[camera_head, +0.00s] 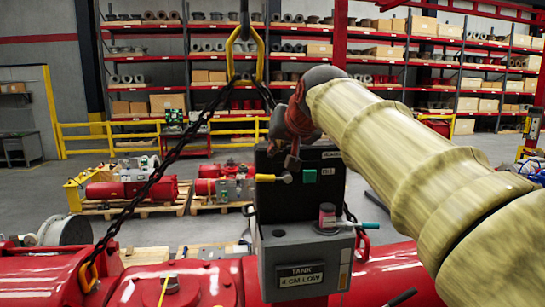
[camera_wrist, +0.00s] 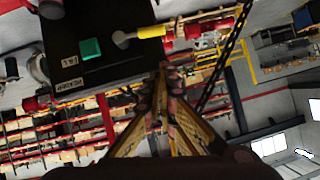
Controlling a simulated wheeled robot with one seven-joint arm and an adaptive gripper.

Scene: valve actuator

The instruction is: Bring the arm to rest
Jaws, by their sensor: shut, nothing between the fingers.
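My arm in its beige sleeve (camera_head: 410,150) reaches in from the right. My gripper (camera_head: 292,163) points down at the upper left of the black control panel (camera_head: 325,200), just above a yellow-handled lever (camera_head: 268,178). In the wrist view my gripper (camera_wrist: 166,72) has its fingers together and holds nothing. There the panel (camera_wrist: 90,20) is turned over at the upper left, with a green button (camera_wrist: 91,49) and the yellow lever handle (camera_wrist: 183,32) close by the fingertips. I cannot tell whether the fingers touch the panel.
A grey tank box (camera_head: 300,272) stands below the panel, carrying a small red-and-dark can (camera_head: 327,215) and a teal-handled tool (camera_head: 372,228). Black chains (camera_head: 165,165) hang from a yellow hook link (camera_head: 245,52) left of my gripper. Red pipework (camera_head: 195,285) lies in front.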

